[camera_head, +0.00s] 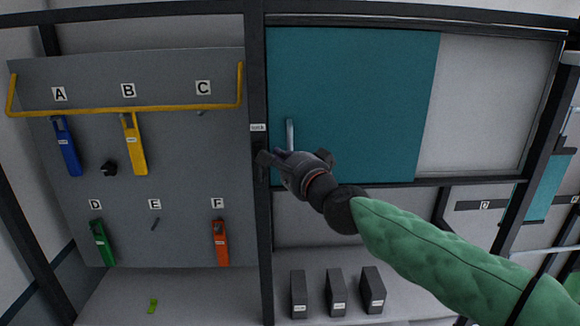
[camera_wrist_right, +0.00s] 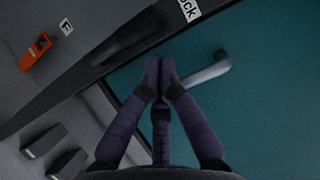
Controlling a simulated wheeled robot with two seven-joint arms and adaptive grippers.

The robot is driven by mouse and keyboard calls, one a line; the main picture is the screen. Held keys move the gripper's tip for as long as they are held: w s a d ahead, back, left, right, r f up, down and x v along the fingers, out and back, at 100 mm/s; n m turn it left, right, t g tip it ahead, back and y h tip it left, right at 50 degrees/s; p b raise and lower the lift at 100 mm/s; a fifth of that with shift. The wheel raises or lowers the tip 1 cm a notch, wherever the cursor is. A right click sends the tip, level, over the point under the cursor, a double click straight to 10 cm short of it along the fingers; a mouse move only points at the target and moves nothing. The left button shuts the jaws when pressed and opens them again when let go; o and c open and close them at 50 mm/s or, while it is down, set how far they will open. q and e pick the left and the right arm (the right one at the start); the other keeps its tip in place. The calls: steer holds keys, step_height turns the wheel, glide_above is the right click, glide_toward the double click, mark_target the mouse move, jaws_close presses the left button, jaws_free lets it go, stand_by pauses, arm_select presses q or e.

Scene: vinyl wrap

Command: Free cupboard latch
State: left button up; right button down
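The teal sliding cupboard door (camera_head: 350,100) has a grey upright handle (camera_head: 290,134) near its left edge. A small label reading "lock" (camera_head: 258,128) sits on the dark post beside it. A dark raised piece, perhaps the latch (camera_wrist_right: 125,45), lies on the post in the right wrist view. My right gripper (camera_head: 268,160) is at the post, just below the label and handle. In the right wrist view its fingertips (camera_wrist_right: 159,76) meet in front of the door, beside the handle (camera_wrist_right: 208,74). Contact with the latch cannot be told. My left gripper is out of view.
A grey board (camera_head: 180,180) at left carries a yellow rail (camera_head: 150,108) and blue (camera_head: 66,147), yellow (camera_head: 134,145), green (camera_head: 103,242) and orange (camera_head: 220,242) tools. Dark boxes (camera_head: 336,294) stand on the shelf below. A small green item (camera_head: 153,305) lies lower left.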

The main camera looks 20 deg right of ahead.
steer(key=shift+w+a, duration=0.15)
steer(key=shift+w, duration=1)
steer(key=shift+r, duration=0.1)
steer(key=shift+a+r+n+p, duration=0.1)
steer(key=shift+a+n+p, duration=0.15)
steer(key=shift+p, duration=0.3)
steer(key=shift+a+r+n+g+p, duration=0.1)
steer(key=shift+a+n+g+p, duration=0.3)
steer(key=shift+p, duration=0.4)
